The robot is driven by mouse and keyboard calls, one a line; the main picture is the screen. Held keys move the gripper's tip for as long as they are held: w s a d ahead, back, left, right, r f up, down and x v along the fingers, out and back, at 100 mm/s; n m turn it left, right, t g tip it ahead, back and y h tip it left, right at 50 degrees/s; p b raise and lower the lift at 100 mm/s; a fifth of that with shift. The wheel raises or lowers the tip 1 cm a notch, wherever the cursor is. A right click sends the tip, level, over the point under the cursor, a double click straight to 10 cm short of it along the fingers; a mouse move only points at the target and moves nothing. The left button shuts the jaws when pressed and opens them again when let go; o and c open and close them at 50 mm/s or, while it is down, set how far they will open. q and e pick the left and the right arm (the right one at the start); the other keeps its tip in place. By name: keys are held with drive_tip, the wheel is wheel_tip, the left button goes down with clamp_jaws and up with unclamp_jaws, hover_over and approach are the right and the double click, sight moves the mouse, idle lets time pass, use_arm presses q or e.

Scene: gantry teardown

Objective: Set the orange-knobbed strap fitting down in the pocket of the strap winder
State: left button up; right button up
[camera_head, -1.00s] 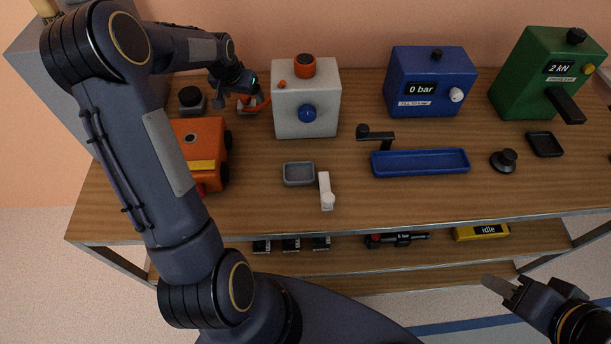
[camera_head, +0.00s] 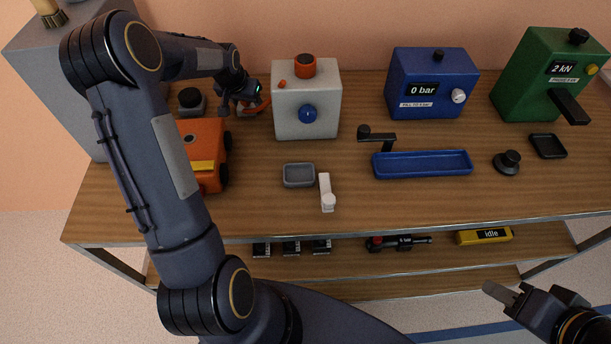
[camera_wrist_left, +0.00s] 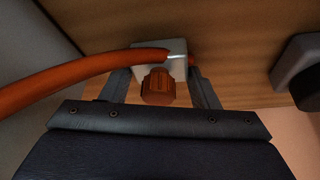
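The strap fitting is a pale block with an orange knob (camera_wrist_left: 158,88) and an orange strap (camera_wrist_left: 75,75) running across it and off to the left. My left gripper (camera_wrist_left: 160,80) has one finger on each side of the block and appears shut on it, over wood. In the head view my left gripper (camera_head: 240,98) is at the back left of the bench, beside the grey-white box, with the orange strap (camera_head: 256,104) showing next to it. I cannot tell which device is the strap winder, and I see no clear pocket. My right gripper (camera_head: 503,292) is empty at the lower right, its fingers seemingly together.
The grey-white box (camera_head: 290,115) with orange and blue knobs stands right of my left gripper. An orange machine (camera_head: 203,135) and a grey block with a black knob (camera_head: 190,101) are close by. A small grey tray (camera_head: 298,184) sits in front.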

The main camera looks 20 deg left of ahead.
use_arm(q)
drive_tip(key=c, duration=0.8)
drive_tip(key=shift+o, duration=0.2)
drive_tip(key=shift+r+p, duration=1.95)
drive_tip(key=shift+r, duration=1.1)
